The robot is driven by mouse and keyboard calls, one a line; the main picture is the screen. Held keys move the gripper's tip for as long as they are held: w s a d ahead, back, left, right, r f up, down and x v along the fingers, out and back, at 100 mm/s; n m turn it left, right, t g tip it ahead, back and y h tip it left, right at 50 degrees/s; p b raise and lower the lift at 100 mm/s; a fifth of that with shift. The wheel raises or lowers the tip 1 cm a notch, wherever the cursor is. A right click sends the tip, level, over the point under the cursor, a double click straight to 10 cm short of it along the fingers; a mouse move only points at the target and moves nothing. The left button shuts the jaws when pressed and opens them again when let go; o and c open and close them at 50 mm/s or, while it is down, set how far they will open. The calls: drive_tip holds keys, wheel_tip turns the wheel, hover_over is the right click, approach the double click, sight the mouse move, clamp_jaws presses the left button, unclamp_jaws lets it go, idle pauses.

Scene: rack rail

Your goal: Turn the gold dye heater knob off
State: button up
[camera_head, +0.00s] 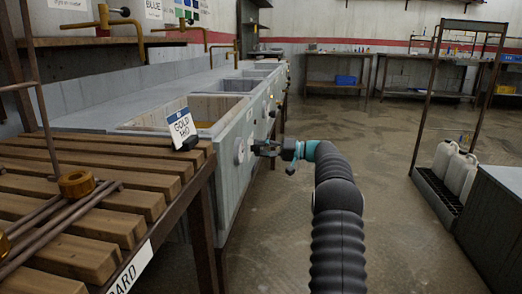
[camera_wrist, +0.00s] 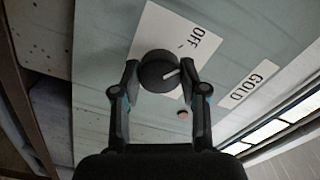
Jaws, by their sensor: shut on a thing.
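The gold dye heater knob (camera_wrist: 156,74) is a round black dial with a white pointer line. It sits on a white plate (camera_wrist: 150,32) marked OFF, beside a GOLD label (camera_wrist: 246,86). The pointer aims to the right in the wrist view, not straight at the word OFF. My gripper (camera_wrist: 158,75) has one finger on each side of the knob and is shut on it. In the head view my gripper (camera_head: 258,148) reaches left to the front panel of the nearest vat (camera_head: 228,172); the knob is hard to make out there.
A small copper-coloured round part (camera_wrist: 183,114) is on the panel near the right finger. A GOLD sign (camera_head: 181,126) stands by the nearest vat. A slatted wooden rack (camera_head: 90,165) is at the left. The wet floor (camera_head: 395,230) to the right is open, up to jugs (camera_head: 452,168) on a stand.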

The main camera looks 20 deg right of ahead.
drive_tip(key=shift+r+n, duration=0.1)
drive_tip(key=shift+n, duration=0.3)
drive_tip(key=o, duration=1.1)
drive_tip(key=shift+o, duration=0.2)
drive_tip(key=shift+d, duration=0.1)
drive_tip(key=v, duration=1.1)
drive_tip(key=shift+s+d, duration=0.25)
drive_tip(key=shift+d, duration=0.05)
